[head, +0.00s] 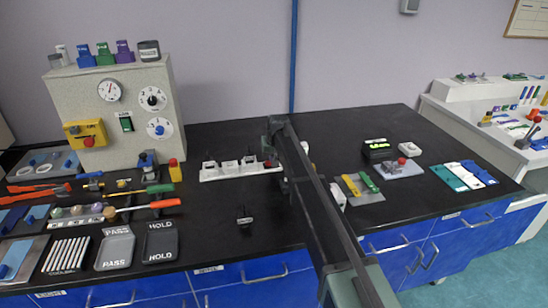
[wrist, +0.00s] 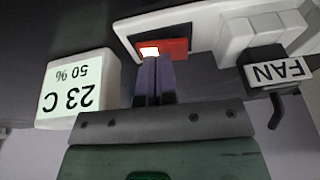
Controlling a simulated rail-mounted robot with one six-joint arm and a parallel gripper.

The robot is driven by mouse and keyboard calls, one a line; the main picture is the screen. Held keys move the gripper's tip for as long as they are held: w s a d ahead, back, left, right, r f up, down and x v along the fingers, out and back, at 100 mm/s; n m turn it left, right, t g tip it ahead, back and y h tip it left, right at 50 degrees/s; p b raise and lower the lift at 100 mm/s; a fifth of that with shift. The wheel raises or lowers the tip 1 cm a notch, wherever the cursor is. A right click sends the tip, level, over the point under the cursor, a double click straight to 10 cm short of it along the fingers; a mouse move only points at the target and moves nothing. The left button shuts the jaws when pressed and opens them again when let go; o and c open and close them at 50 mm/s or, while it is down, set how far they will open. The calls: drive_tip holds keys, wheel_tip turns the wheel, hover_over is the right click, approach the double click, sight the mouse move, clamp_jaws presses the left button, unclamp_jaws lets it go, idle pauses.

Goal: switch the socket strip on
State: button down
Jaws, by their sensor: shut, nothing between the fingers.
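The white socket strip (head: 240,169) lies on the black bench left of my arm in the head view, with several plugs or sockets on it. In the wrist view the white strip (wrist: 205,20) crosses the top. Its red rocker switch (wrist: 176,47) sits in a dark recess, with a bright, glowing patch at its left end. My gripper (wrist: 154,60) is shut and empty, its two dark fingers side by side. The fingertips are right at the switch's near edge and overlap it in the picture; I cannot tell whether they touch. The fingers are not clear in the head view.
In the wrist view a white box (wrist: 78,88) reading "23 C 50 %" stands close left of the fingers, and a plug labelled FAN (wrist: 277,70) is to the right. A grey instrument cabinet (head: 118,105) stands at the bench's left.

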drive_tip(key=shift+r, duration=0.1)
drive_tip(key=shift+r+p, duration=0.35)
drive_tip(key=shift+p, duration=0.15)
drive_tip(key=w+d+p+v, duration=0.1)
drive_tip(key=d+p+v, duration=0.1)
drive_tip(key=p+v, duration=1)
drive_tip(key=shift+r, duration=0.5)
drive_tip(key=shift+w, duration=0.15)
drive_tip(key=s+d+m+g, duration=0.1)
drive_tip(key=s+d, duration=0.4)
drive_tip(key=s, duration=0.9)
drive_tip(key=s+d+m+g+h, duration=0.1)
drive_tip(key=s+d, duration=0.5)
drive_tip(key=s, duration=0.8)
drive_tip(key=s+d+g, duration=0.1)
drive_tip(key=s+d, duration=0.5)
drive_tip(key=s, duration=0.8)
drive_tip(key=shift+s+f+m, duration=0.2)
drive_tip(key=shift+f+m, duration=0.2)
